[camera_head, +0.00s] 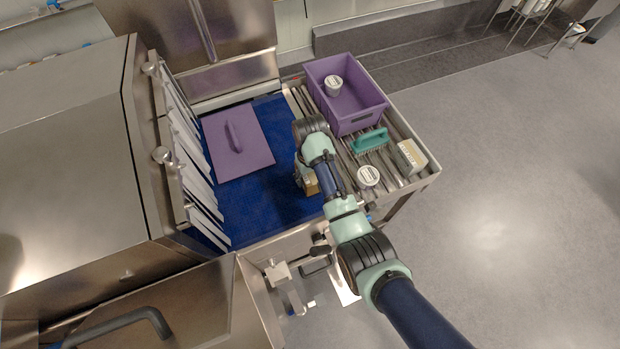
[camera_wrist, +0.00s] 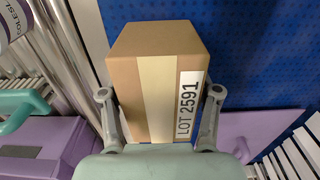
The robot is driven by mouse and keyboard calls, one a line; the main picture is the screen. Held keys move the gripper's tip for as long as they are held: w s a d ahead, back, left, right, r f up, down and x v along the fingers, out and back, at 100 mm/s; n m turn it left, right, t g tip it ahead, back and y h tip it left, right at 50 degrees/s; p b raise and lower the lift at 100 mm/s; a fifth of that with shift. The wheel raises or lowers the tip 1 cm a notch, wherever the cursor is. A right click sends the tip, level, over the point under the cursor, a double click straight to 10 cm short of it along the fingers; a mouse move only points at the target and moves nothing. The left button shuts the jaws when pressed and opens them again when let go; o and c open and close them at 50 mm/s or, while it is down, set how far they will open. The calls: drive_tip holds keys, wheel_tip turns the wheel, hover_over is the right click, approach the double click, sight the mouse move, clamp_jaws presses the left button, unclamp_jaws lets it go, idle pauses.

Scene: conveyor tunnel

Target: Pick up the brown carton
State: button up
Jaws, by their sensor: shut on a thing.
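The brown carton (camera_wrist: 125,75) has a pale tape strip down its middle and a white label reading "LOT 2591". My gripper (camera_wrist: 160,94) is shut on it, with one finger against each side. In the head view a small part of the carton (camera_head: 312,186) shows beside my arm, over the blue belt (camera_head: 270,205). My arm hides most of the carton there. I cannot tell whether it touches the belt or hangs just above it.
A purple board with a handle (camera_head: 255,155) lies on the belt. On the rollers at right are a purple bin (camera_head: 357,120) holding a tub (camera_head: 333,84), a green brush (camera_head: 369,139), another tub (camera_head: 368,176) and a pale block (camera_head: 409,158). Tunnel strips hang left.

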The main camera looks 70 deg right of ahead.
wheel_tip(320, 180, up, 10)
drive_tip(key=shift+r+p, duration=0.1)
drive_tip(key=shift+p, duration=0.5)
wheel_tip(320, 180, up, 7)
drive_tip(key=p, duration=0.8)
drive_tip(key=shift+r, duration=0.2)
